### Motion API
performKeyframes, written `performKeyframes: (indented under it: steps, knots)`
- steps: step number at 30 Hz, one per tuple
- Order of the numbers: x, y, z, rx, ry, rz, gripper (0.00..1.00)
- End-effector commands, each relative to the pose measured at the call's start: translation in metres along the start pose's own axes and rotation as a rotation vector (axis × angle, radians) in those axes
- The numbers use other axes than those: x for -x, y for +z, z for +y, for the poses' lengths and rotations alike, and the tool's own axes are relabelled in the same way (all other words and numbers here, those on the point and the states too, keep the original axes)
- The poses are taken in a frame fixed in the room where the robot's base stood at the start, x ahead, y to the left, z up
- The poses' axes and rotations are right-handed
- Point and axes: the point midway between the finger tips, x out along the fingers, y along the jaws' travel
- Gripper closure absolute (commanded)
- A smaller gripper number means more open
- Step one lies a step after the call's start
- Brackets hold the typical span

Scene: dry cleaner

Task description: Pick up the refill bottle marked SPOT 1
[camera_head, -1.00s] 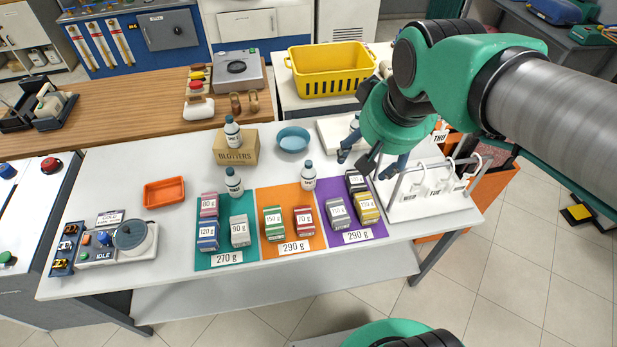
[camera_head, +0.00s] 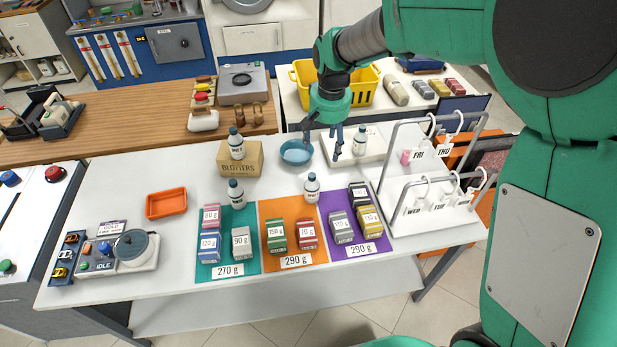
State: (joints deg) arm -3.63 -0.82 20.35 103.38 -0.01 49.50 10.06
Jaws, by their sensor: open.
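Several white refill bottles with dark caps stand upright. One bottle (camera_head: 237,148) is on the cardboard blotters box (camera_head: 240,165). Another bottle (camera_head: 236,192) stands behind the teal mat. A third bottle (camera_head: 312,188) stands behind the orange mat. One more bottle (camera_head: 360,143) stands by the white tray at the back right. Their labels are too small for me to tell which reads SPOT 1. My gripper (camera_head: 322,147) is open and empty, pointing down above the table's back part, between the blue bowl and the back right bottle. No bottle is between its fingers.
A blue bowl (camera_head: 296,152) sits just left of my gripper. A white rack with hangers (camera_head: 432,205) stands at the right. Small boxes stand on coloured mats at the front. A yellow basket (camera_head: 369,82) is behind. The table's left back is clear.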

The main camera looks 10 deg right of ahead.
Motion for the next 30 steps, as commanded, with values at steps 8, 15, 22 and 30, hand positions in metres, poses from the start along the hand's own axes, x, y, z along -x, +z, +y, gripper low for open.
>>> performKeyframes:
  steps: [8,15,22,30]
  knots:
    - [-0.089,-0.039,-0.017,-0.022,0.014,-0.077,0.34]
    - [-0.145,-0.055,-0.025,-0.037,0.023,-0.119,0.34]
    - [-0.161,-0.059,-0.027,-0.042,0.026,-0.129,0.34]
    - [-0.161,-0.059,-0.027,-0.042,0.026,-0.13,0.34]
